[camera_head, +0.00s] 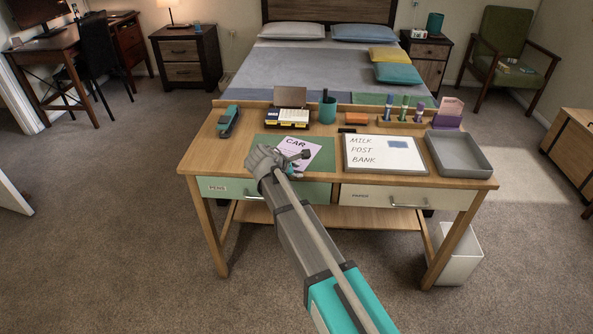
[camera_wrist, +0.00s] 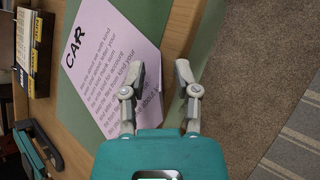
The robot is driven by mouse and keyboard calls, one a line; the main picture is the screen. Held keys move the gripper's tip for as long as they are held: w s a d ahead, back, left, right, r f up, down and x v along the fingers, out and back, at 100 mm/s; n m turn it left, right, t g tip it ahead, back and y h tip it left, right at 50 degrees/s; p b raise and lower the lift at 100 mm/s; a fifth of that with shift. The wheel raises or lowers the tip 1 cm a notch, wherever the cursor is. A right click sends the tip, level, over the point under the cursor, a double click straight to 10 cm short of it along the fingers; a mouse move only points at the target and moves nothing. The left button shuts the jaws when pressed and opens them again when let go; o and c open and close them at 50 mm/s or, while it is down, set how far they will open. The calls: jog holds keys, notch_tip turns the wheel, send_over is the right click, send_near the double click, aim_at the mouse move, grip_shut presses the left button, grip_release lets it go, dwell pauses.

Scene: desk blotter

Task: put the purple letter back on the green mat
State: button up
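The purple letter (camera_wrist: 108,65), headed CAR, lies over the green mat (camera_wrist: 75,108) in the wrist view. Its right corner reaches past the mat's edge to the wooden front edge of the desk. I cannot tell whether either finger touches the paper.
A whiteboard (camera_head: 409,163) and grey tray (camera_head: 460,166) lie to the right. A stapler (camera_head: 228,121), calendar box (camera_head: 288,119) and teal cup (camera_head: 327,112) stand behind and left. Drawer fronts (camera_head: 405,198) and carpet lie past the desk's front edge.

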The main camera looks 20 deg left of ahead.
jog(key=shift+r, duration=0.1)
dwell(0.3)
jog(key=shift+r, duration=0.15)
jog(key=shift+s+a+r+p, duration=0.25)
jog(key=shift+s+r+p, duration=0.15)
jog(key=shift+p, duration=0.3)
jog(key=p+v, duration=0.6)
jog(key=v, duration=0.4)
jog(key=shift+s+p, duration=0.25)
jog(key=shift+p, duration=0.15)
jog(key=shift+a+r, duration=0.1)
